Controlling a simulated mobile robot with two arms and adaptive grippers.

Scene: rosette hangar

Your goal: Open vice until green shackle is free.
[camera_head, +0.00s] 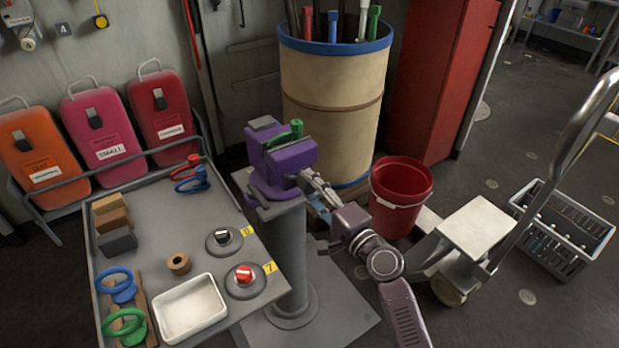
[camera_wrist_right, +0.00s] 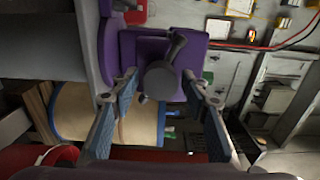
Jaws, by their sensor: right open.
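The purple vice (camera_head: 270,184) stands on a grey pedestal (camera_head: 290,260) right of the work table. The green shackle (camera_head: 297,128) sits at the top of the vice, at its jaws; I cannot tell how tightly it is gripped. My right gripper (camera_head: 308,182) is at the vice's front, on the handle side. In the right wrist view its two fingers (camera_wrist_right: 160,82) are open on either side of the vice's grey screw end and handle (camera_wrist_right: 161,80), with gaps showing at both sides. The purple vice body (camera_wrist_right: 135,55) fills the space behind. My left gripper is not in view.
The table (camera_head: 150,225) holds a white tray (camera_head: 192,308), two round bases with knobs, blocks and coloured ring-shaped items. A barrel (camera_head: 330,100) stands behind the vice. A red bucket (camera_head: 400,190) and a trolley (camera_head: 478,228) stand to the right, near my right arm.

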